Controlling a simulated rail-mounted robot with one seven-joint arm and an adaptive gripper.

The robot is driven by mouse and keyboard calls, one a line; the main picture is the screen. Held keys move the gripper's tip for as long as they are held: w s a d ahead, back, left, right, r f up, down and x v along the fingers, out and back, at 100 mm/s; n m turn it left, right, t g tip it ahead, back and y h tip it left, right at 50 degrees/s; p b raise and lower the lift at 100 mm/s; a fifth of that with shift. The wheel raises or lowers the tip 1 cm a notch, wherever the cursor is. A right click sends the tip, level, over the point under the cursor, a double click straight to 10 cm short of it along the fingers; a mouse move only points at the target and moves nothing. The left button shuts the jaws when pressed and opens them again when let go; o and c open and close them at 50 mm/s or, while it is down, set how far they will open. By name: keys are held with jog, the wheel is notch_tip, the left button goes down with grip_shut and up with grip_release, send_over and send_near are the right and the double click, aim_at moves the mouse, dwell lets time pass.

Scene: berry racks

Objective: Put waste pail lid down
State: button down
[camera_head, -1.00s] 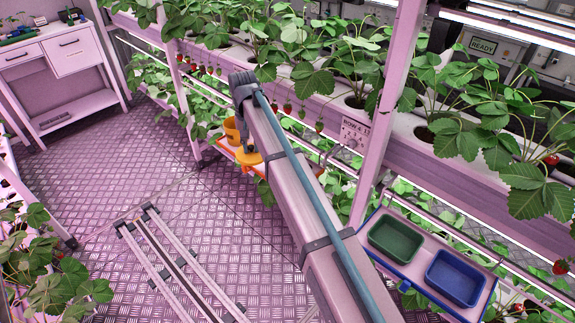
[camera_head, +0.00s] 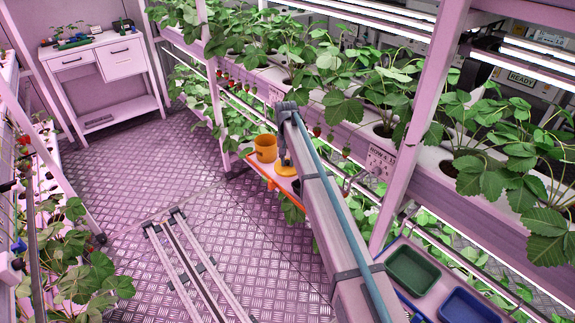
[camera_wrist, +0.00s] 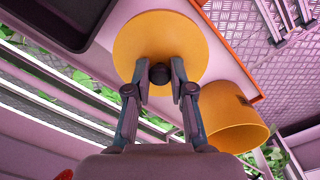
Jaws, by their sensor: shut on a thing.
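The waste pail lid (camera_wrist: 160,43) is a yellow-orange disc with a dark round knob (camera_wrist: 159,72). My gripper (camera_wrist: 160,78) is shut on this knob, with a finger on each side. In the head view the lid (camera_head: 287,170) is beneath my gripper (camera_head: 285,160), right of and nearer than the pail. The orange waste pail (camera_head: 265,148) stands open-topped on the orange-edged shelf (camera_head: 262,172). The pail also shows on its side of the wrist view (camera_wrist: 232,122), apart from the lid. I cannot tell whether the lid touches the shelf.
A dark tray (camera_wrist: 62,20) lies beside the lid in the wrist view. A plant rack (camera_head: 415,165) with a post rises close to my arm. Green (camera_head: 412,270) and blue (camera_head: 468,306) bins sit at the lower right. The floor (camera_head: 180,180) left of the shelf is open.

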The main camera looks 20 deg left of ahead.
aim_at(287, 167)
jog(key=shift+w+a+f, duration=0.2)
jog(key=shift+w+f, duration=0.35)
jog(key=shift+f, duration=0.1)
jog(key=shift+w+a+f+p, duration=0.15)
jog(key=shift+f+p, duration=0.75)
jog(key=shift+f, duration=0.9)
jog(key=shift+f, duration=0.15)
jog(key=c, duration=1)
grip_release()
notch_tip(287, 167, up, 12)
jog(key=b, duration=0.3)
